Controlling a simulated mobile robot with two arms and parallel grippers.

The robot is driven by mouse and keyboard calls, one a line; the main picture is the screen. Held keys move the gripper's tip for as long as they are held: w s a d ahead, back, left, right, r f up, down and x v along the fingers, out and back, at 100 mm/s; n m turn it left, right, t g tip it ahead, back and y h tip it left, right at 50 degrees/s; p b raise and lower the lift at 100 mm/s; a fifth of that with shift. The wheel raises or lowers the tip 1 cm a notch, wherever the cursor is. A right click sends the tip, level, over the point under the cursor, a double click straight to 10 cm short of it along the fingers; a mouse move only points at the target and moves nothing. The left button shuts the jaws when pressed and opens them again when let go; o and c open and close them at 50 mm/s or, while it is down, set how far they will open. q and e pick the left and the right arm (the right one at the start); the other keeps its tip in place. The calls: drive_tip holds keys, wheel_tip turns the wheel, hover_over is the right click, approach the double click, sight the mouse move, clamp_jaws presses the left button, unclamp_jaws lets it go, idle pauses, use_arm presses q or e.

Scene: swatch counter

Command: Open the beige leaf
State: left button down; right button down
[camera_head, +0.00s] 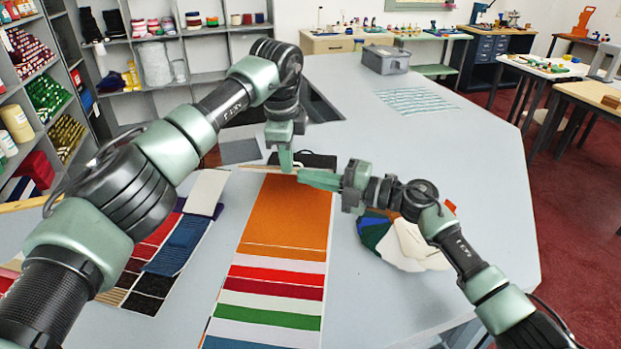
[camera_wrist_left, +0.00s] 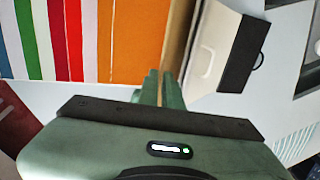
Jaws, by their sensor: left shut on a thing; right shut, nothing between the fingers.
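A long sample chart lies on the grey counter, with an orange panel (camera_head: 285,215) at its far end and white, red, green and blue bands nearer me. A thin beige strip, seemingly the beige leaf (camera_wrist_left: 181,40), runs along the orange panel's far edge. My left gripper (camera_head: 286,160) is shut at this strip; its fingertips show at the same edge in the left wrist view (camera_wrist_left: 161,88). The fingers hide the exact grip. My right gripper (camera_head: 303,180) is shut and empty above the orange panel, close to the left one.
A black-edged item (camera_head: 318,160) lies just beyond the chart and shows in the left wrist view (camera_wrist_left: 244,55). Fabric swatches (camera_head: 170,255) lie left of it, a swatch fan (camera_head: 410,245) right. A grey box (camera_head: 386,60) stands far back. The counter's right side is clear.

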use_arm(q)
drive_tip(key=shift+f, duration=0.1)
use_arm(e)
drive_tip(key=shift+w+d+r, duration=0.1)
drive_tip(key=shift+w+r, duration=0.45)
drive_tip(key=shift+r, duration=0.25)
use_arm(q)
drive_tip(key=c, duration=1.6)
unclamp_jaws()
drive_tip(key=shift+o, duration=0.2)
drive_tip(key=shift+w, duration=0.1)
use_arm(e)
drive_tip(key=shift+w+f, duration=0.1)
drive_tip(key=shift+w, duration=0.05)
